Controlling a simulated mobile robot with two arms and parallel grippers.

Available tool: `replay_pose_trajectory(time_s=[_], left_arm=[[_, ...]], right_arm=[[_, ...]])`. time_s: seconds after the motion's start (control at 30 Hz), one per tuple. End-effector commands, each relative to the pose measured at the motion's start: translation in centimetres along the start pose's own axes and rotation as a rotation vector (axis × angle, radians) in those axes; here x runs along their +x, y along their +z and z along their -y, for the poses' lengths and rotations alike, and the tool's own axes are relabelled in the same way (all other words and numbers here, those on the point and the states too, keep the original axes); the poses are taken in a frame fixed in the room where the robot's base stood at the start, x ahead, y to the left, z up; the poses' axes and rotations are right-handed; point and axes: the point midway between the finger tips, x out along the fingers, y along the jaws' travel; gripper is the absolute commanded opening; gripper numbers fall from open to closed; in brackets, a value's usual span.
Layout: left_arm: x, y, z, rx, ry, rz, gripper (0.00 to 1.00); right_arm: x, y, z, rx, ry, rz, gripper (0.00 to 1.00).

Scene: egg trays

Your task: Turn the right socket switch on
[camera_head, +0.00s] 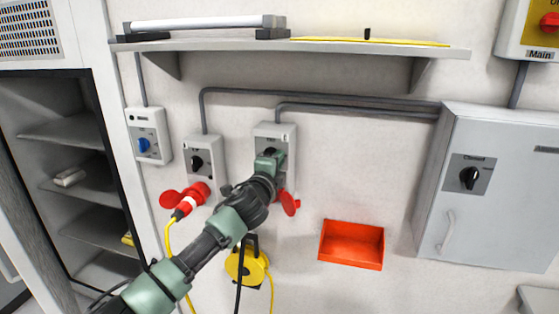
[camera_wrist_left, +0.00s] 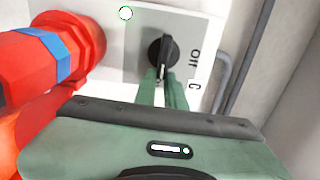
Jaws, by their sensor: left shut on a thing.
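The right socket (camera_head: 287,133) is a grey wall box with a red flap (camera_head: 290,205) hanging open at its lower right. My left gripper (camera_head: 270,157) is at its front and covers most of its face. In the left wrist view, the black rotary switch (camera_wrist_left: 157,50) sits on a light plate (camera_wrist_left: 191,27) with the word "Off" beside it. My left gripper's green fingers (camera_wrist_left: 161,88) are shut on the switch's handle. The dial setting is hard to tell. My right gripper is in neither view.
The left socket (camera_head: 202,148) holds a red plug (camera_head: 188,206) with a yellow cable. A red connector with a blue band (camera_wrist_left: 60,55) is close by in the wrist view. A red bin (camera_head: 352,262), yellow cable reel (camera_head: 233,264) and grey cabinet (camera_head: 500,200) are around; a shelf (camera_head: 210,46) is above.

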Motion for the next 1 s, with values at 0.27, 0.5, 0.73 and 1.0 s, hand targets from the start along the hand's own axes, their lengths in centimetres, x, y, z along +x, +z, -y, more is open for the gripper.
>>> replay_pose_trajectory(time_s=[0.27, 0.5, 0.73, 1.0], left_arm=[[0.1, 0.8, -0.3, 0.003, 0.006, 0.016, 0.33], [0.0, 0.4, 0.0, 0.001, 0.002, 0.008, 0.33], [-0.7, 0.4, -0.1, -0.001, -0.001, 0.006, 0.33], [-4.0, 0.7, -0.3, -0.001, 0.000, 0.008, 0.33]], right_arm=[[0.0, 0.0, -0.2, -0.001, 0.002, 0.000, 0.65], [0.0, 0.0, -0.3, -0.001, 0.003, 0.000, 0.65], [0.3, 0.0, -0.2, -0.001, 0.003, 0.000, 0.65], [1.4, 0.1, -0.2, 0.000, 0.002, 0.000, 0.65]])
